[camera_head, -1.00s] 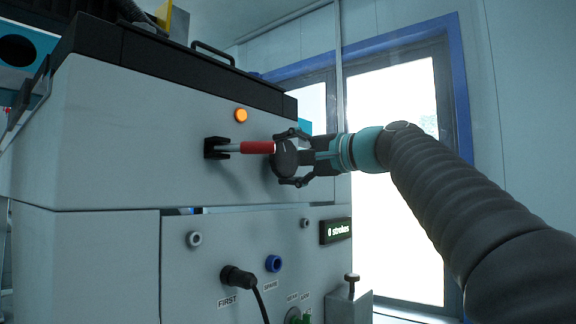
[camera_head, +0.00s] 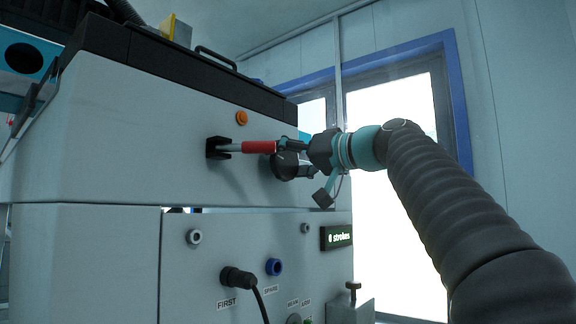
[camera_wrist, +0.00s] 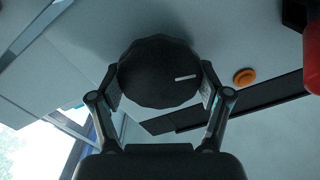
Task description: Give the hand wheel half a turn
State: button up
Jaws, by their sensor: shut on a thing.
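The hand wheel (camera_head: 283,166) is a dark round knob on the upper grey panel, right of the red-handled lever. In the wrist view the hand wheel (camera_wrist: 152,68) has a faceted rim and a short white mark right of its middle. My gripper (camera_head: 287,162) is at the wheel. In the wrist view my gripper (camera_wrist: 160,88) has one finger on each side of the rim and is shut on it. In the head view the fingers and wrist partly hide the wheel.
The lever with a red grip (camera_head: 259,147) sticks out close left of the wheel. An orange lamp (camera_head: 241,118) is above it. Below are a stroke display (camera_head: 336,237), a blue socket (camera_head: 273,266) and a black plug with a cable (camera_head: 238,278). Free space lies right of the panel.

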jog(key=shift+a+f+n+b, duration=0.1)
jog(key=shift+n+b, duration=0.2)
jog(key=shift+n, duration=0.9)
jog(key=o, duration=1.1)
jog(key=shift+s+a, duration=0.1)
jog(key=shift+s+d, duration=0.3)
jog(key=shift+d, duration=0.3)
jog(key=v, duration=1.1)
jog(key=shift+a, duration=0.1)
